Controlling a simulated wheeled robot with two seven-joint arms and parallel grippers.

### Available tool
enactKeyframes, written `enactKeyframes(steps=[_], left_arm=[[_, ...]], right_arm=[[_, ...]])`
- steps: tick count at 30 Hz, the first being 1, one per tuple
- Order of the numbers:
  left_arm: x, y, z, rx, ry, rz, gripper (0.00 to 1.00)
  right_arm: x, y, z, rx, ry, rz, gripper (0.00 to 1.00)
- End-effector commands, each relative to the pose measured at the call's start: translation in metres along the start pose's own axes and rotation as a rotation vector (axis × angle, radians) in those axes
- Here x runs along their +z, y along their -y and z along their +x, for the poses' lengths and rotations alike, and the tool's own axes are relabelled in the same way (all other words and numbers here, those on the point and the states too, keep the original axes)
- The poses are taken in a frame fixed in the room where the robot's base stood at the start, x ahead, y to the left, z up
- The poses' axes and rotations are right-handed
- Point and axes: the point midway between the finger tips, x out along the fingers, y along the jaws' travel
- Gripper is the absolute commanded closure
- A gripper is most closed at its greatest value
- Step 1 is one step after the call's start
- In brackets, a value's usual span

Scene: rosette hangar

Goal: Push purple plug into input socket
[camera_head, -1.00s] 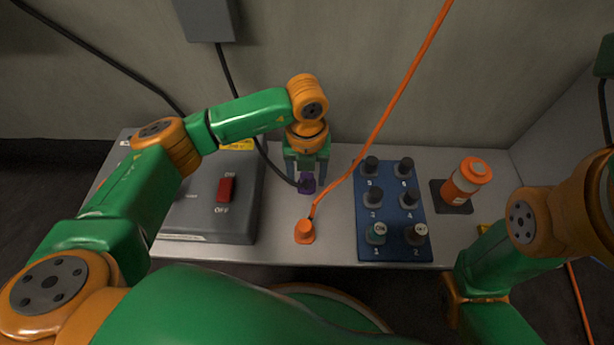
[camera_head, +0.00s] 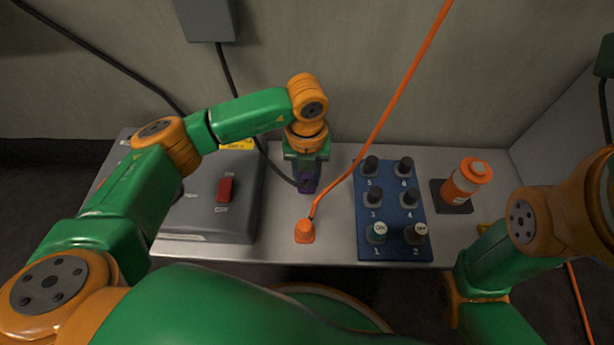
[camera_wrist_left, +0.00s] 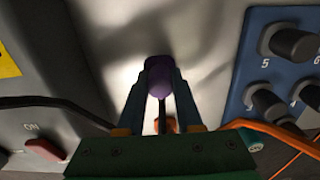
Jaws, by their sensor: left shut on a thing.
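The purple plug (camera_head: 308,183) stands on the grey bench top between the grey switch box and the blue knob panel. It also shows in the left wrist view (camera_wrist_left: 159,78). My left gripper (camera_head: 306,175) points down and is shut on the purple plug, with one finger on each side. A black cable runs from the plug towards the wall box. I cannot make out the input socket; the plug and gripper cover the spot under them. My right arm shows at the lower right, but its gripper fingers are out of view.
An orange plug (camera_head: 304,232) with an orange cable stands just in front. The grey switch box (camera_head: 200,226) with a red switch (camera_head: 225,189) is at left. The blue knob panel (camera_head: 392,224) and an orange bottle (camera_head: 466,180) are at right.

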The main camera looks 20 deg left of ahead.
Motion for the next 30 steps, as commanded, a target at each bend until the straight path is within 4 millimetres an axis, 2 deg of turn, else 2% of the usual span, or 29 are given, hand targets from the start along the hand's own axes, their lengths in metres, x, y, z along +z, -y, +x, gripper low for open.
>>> enactKeyframes(steps=[20,30], left_arm=[[0.000,0.000,-0.001,0.000,0.000,0.000,1.00],[0.000,0.000,-0.014,0.000,0.000,0.000,1.00]], right_arm=[[0.001,0.001,0.000,-0.002,0.002,0.001,0.32],[0.004,-0.002,0.013,-0.001,0.000,0.000,0.32]])
